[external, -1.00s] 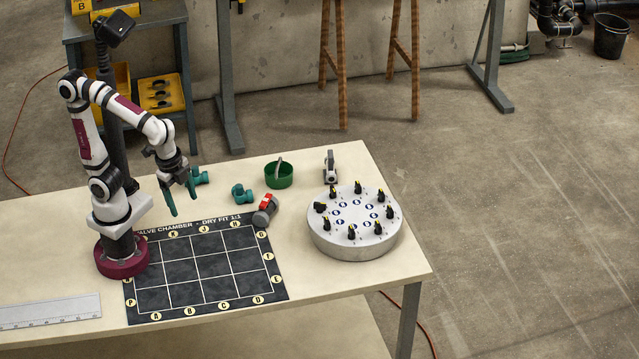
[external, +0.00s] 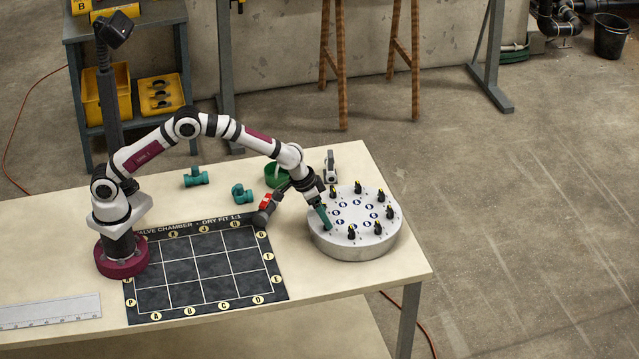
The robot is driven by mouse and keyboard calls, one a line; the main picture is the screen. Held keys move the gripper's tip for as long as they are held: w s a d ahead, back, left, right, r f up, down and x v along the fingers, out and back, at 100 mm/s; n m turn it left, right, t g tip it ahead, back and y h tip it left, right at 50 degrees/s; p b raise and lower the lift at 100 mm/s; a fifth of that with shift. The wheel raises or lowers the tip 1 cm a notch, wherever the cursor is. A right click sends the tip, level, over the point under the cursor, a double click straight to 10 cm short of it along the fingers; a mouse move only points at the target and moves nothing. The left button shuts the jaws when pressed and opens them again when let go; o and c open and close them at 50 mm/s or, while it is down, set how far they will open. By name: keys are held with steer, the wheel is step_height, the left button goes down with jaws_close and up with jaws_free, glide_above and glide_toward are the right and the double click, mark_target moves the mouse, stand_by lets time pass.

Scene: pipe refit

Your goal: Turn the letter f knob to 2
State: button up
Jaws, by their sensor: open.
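A round grey-white dial plate (external: 350,252) stands on the table's right part. Several black knobs with yellow marks, such as one at its front (external: 351,232) and one at its right (external: 390,212), ring its top around blue letter discs (external: 354,213). The letters and numbers are too small to read, so I cannot tell which knob is f. My gripper (external: 325,219), with green fingers, is open at the left rim of the plate, pointing down. It hides the knob on the left side. I cannot tell whether the fingers touch that knob.
A red-handled grey valve (external: 265,208) and a green container (external: 275,176) stand close left of the plate, near my wrist. A grey-white clamp-like item (external: 330,166) is behind it. Teal fittings (external: 195,177) (external: 242,194) and a gridded mat (external: 205,268) lie further left.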

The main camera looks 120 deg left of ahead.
steer(key=shift+x, duration=0.85)
jaws_close()
